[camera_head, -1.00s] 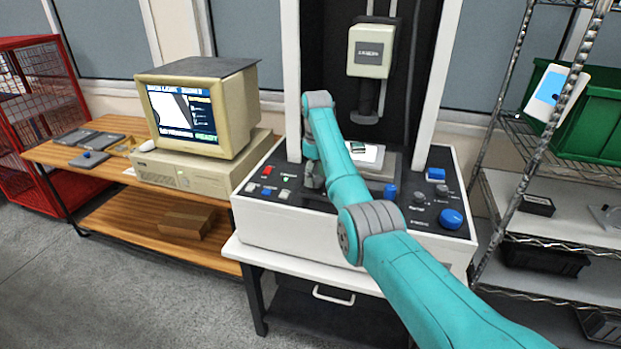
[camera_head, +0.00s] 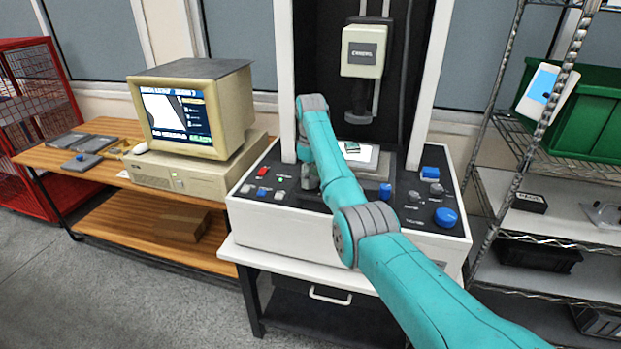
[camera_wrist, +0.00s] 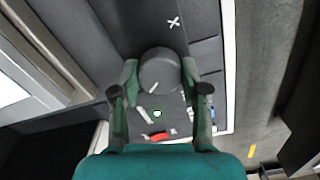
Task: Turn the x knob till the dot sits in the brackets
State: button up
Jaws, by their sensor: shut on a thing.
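The grey x knob (camera_wrist: 158,66) has a white pointer line and sits between my two fingers in the wrist view. A white X mark is on the panel just beyond it. My gripper (camera_wrist: 160,78) is shut on the knob from both sides. In the head view my gripper (camera_head: 309,174) is at the left part of the control panel, and my arm hides the knob. The monitor (camera_head: 190,108) shows a pale shape on a dark picture beside a text column. I cannot make out the dot or the brackets.
A red button (camera_wrist: 157,136) and a green-lit button (camera_wrist: 157,114) lie close to the gripper. Blue knobs (camera_head: 446,217) stand on the panel's right. The stage plate (camera_head: 362,158) is behind my arm, under the camera head (camera_head: 364,50). A wire shelf with a green crate (camera_head: 583,118) stands at right.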

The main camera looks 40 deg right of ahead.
aim_at(311, 178)
jog(key=m, duration=0.5)
jog(key=shift+m, duration=2.3)
jog(key=o, duration=1.1)
jog(key=shift+o, duration=0.2)
notch_tip(311, 178, up, 8)
jog(key=shift+f, duration=0.25)
